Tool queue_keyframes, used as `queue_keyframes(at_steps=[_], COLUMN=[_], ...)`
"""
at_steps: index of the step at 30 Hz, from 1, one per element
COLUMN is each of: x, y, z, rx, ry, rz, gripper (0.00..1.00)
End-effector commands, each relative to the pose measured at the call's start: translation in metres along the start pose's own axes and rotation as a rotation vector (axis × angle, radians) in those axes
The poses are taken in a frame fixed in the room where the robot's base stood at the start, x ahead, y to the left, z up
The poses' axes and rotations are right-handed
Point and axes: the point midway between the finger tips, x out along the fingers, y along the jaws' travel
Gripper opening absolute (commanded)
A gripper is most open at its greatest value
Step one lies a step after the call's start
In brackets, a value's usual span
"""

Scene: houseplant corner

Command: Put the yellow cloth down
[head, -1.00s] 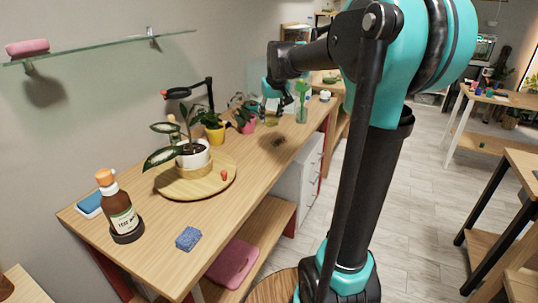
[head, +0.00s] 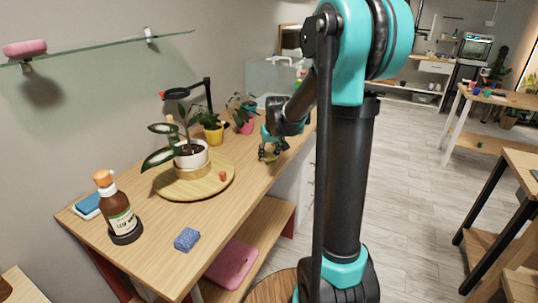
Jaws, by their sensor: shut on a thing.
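My gripper (head: 269,149) is low over the wooden bench, right of the round wooden board. It is shut on the yellow cloth (head: 268,157), of which only a small dull-yellow patch shows at the fingers. The rest of the cloth is hidden or too small to make out. I cannot tell whether the cloth touches the bench top.
The round board (head: 226,184) carries a white-potted plant (head: 191,154). A brown bottle (head: 121,216) and a blue sponge (head: 187,239) are at the near end of the bench (head: 160,262). Yellow (head: 214,135) and pink (head: 246,126) pots stand behind. Bare wood lies between board and front edge.

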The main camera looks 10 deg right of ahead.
Motion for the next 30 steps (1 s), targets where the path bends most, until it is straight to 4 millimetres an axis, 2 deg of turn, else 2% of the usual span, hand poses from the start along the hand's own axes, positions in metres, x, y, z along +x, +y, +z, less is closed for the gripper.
queue_keyframes(at_steps=[11, 12, 17, 26, 30], x=[0.0037, 0.0043, 0.0039, 0.0030, -0.0053], y=[0.0000, 0.0000, 0.0001, 0.0000, 0.0000], z=[0.0012, 0.0015, 0.0014, 0.0011, 0.0009], rx=[0.000, 0.000, 0.000, 0.000, 0.000], ry=[0.000, 0.000, 0.000, 0.000, 0.000], rz=[0.000, 0.000, 0.000, 0.000, 0.000], gripper=[0.17, 0.41, 0.61, 0.61, 0.61])
